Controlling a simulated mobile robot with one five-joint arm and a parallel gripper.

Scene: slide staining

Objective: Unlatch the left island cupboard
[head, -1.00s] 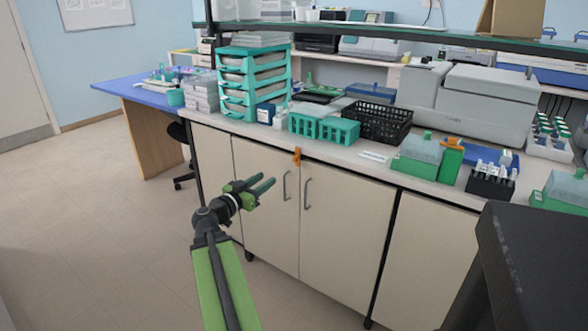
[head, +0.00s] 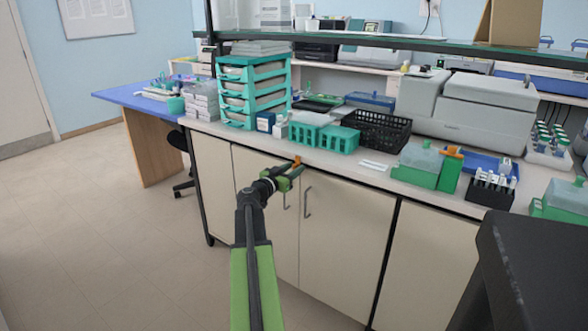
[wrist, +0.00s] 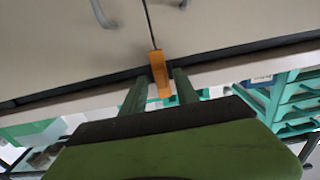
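The left island cupboard (head: 265,220) has two pale doors with grey vertical handles, and both doors are closed. An orange latch (head: 297,162) sits at the top of the seam between the doors, just under the counter edge. It also shows in the wrist view (wrist: 160,74), upright across the seam in that upside-down picture. My gripper (head: 294,172) is at the latch. In the wrist view its two green fingers (wrist: 158,88) are apart, one on each side of the latch's end. I cannot tell whether either finger touches it.
The counter above holds a teal drawer stack (head: 252,92), green racks (head: 338,138), a black basket (head: 378,130) and a grey machine (head: 485,108). A dark surface (head: 535,260) stands at the near right. The floor (head: 120,240) at left is clear.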

